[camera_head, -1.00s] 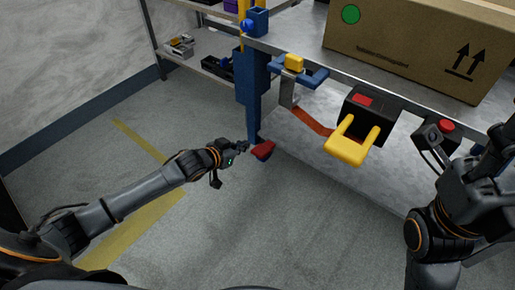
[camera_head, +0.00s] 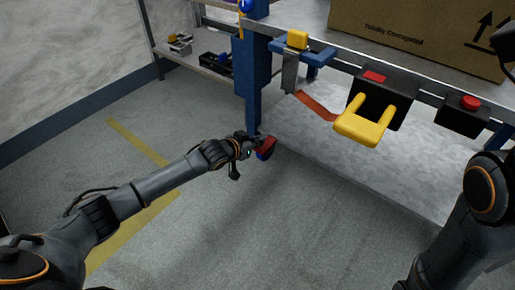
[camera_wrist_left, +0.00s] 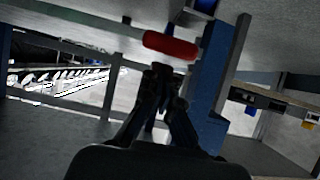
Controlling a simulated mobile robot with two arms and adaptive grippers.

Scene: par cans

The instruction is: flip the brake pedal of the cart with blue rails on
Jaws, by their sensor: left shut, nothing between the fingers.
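The brake pedal (camera_head: 266,143) is a small red pad with a blue part under it, low beside the blue upright (camera_head: 253,85) of the cart. In the left wrist view the red pedal (camera_wrist_left: 171,46) lies across, just beyond my fingertips. My left gripper (camera_head: 251,139) is shut and empty. Its tips (camera_wrist_left: 161,70) are right at the pedal's near side; I cannot tell whether they touch it. My right arm is at the right edge, and its gripper is not clearly in the picture.
The cart carries a cardboard box (camera_head: 420,30). Its front has a yellow handle (camera_head: 362,130) on a black unit and a box with a red button (camera_head: 470,102). A grey shelf (camera_head: 195,60) with small items stands behind left. Grey floor in front is open, with a yellow line.

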